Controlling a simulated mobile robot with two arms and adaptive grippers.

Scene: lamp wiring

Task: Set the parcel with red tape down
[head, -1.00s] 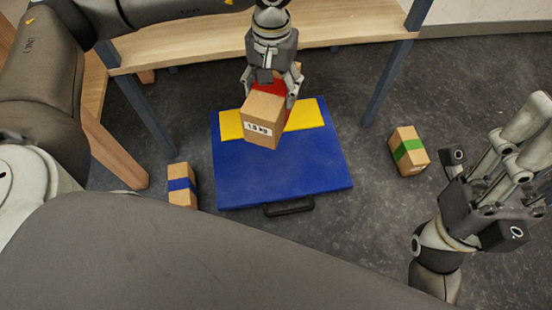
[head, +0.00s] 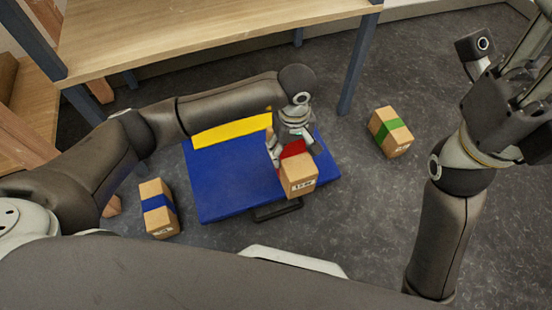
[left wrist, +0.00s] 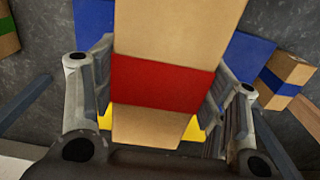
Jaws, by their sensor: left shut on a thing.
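The parcel with red tape (head: 298,177) is a brown box with a printed label on its near face. My left gripper (head: 291,148) is shut on it, with a finger on each side. In the left wrist view the parcel (left wrist: 170,35) fills the middle, its red band between the fingers. In the head view it appears over the front right part of a blue board (head: 235,180) with a yellow strip (head: 232,132). Whether its underside touches anything is hidden. My right gripper (head: 508,75) is at the upper right, away from the parcels, its fingertips cut off by the frame.
A parcel with blue tape (head: 158,207) is on the floor left of the board. A parcel with green tape (head: 390,131) is on the floor to the right. A wooden table (head: 200,35) with dark legs stands behind. A black handle (head: 277,210) is at the board's front edge.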

